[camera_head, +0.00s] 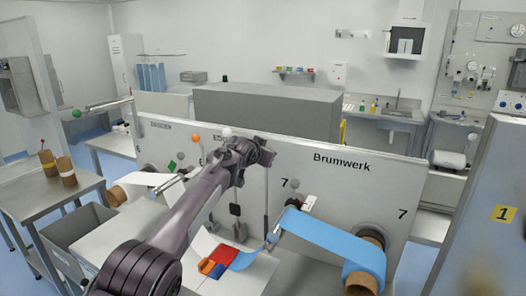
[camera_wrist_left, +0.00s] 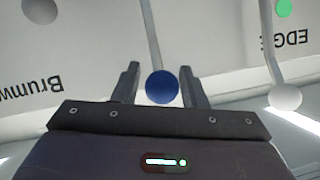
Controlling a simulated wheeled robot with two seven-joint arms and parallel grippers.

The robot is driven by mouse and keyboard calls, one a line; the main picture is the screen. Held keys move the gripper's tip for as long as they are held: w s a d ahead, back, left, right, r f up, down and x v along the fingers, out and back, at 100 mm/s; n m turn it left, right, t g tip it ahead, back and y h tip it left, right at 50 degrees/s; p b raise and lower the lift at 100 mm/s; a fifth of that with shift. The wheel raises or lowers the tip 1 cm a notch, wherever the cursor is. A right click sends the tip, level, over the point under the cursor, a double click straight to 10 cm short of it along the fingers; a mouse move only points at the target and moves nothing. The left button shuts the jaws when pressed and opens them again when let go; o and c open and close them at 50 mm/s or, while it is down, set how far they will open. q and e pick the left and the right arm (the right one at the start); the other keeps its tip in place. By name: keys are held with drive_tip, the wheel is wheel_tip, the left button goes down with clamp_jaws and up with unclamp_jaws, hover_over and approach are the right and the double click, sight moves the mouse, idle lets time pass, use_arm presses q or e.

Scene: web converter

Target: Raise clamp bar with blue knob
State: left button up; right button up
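The blue knob (camera_wrist_left: 162,86) shows in the left wrist view, between the two fingertips, on a thin pale rod. My left gripper (camera_wrist_left: 161,84) is open, with a finger on each side of the knob. A gap shows at the left finger; the right finger looks very close, and I cannot tell if it touches. In the head view my left gripper (camera_head: 264,153) is at the front of the white machine panel and hides the knob. A thin upright rod (camera_head: 266,195) shows below it. My right gripper is not in view.
A white knob (camera_head: 227,131) and an orange knob (camera_head: 195,138) stand nearby. A blue web (camera_head: 325,235) runs from a roll (camera_head: 365,262) at the right. Red and orange pieces (camera_head: 222,260) lie on the machine table below my arm. A grey box (camera_head: 268,108) is behind the panel.

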use_arm(q)
drive_tip(key=shift+o, duration=0.9)
drive_tip(key=shift+w, duration=0.1)
drive_tip(key=b+v, duration=0.4)
drive_tip(key=v, duration=0.3)
drive_tip(key=shift+s+b, duration=0.3)
drive_tip(key=shift+b, duration=0.1)
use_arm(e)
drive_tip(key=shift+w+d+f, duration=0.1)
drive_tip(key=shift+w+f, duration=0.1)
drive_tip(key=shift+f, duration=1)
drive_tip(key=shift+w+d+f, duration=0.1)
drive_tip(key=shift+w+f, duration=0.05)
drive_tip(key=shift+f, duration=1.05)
